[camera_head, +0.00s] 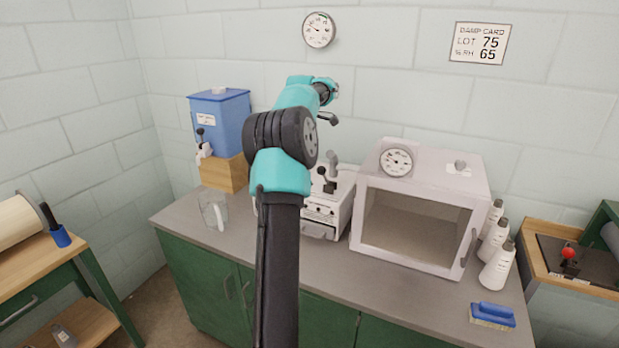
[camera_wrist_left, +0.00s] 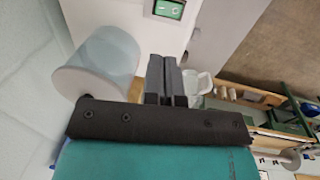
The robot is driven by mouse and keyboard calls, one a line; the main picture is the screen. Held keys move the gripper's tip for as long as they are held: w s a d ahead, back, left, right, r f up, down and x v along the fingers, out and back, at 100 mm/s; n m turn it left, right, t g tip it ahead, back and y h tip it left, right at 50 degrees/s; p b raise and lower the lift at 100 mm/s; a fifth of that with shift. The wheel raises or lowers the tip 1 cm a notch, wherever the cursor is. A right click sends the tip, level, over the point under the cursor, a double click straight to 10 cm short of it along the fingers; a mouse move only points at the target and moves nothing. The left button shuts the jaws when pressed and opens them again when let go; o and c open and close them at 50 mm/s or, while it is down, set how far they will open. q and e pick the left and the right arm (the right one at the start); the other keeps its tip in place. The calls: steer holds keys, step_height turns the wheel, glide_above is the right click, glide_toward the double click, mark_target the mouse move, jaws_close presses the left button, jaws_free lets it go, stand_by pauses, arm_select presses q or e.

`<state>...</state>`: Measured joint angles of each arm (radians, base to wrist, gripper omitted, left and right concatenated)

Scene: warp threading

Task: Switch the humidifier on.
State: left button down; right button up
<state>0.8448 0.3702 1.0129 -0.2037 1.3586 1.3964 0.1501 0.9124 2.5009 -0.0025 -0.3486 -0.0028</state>
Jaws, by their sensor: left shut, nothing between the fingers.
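A white housing (camera_wrist_left: 125,18) with a small green-faced panel (camera_wrist_left: 169,8) in a dark frame shows at the top of the left wrist view. A pale blue translucent cylinder (camera_wrist_left: 97,64) stands beside it. These look like parts of the humidifier, but I cannot be sure. My left gripper (camera_wrist_left: 163,58) is shut and empty. Its fingertips appear close to the white housing; I cannot tell whether they touch. In the head view, my teal and black arm rises through the middle and hides part of the counter; no humidifier is clearly visible there. My right gripper is not in view.
On the grey counter (camera_head: 390,289) stand a glass jug (camera_head: 213,213), a white machine with a lever (camera_head: 326,211) and a clear-fronted cabinet (camera_head: 412,222). A blue tank (camera_head: 222,120) sits on a wooden block. White bottles (camera_head: 497,265) and a blue brush (camera_head: 492,315) are at right.

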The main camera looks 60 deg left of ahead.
arm_select(q)
steer(key=f, duration=0.4)
steer(key=w+f, duration=0.1)
steer(key=f, duration=0.4)
steer(key=a+f, duration=0.1)
steer(key=f, duration=0.4)
steer(key=shift+w+a, duration=0.1)
steer(key=shift+w, duration=0.15)
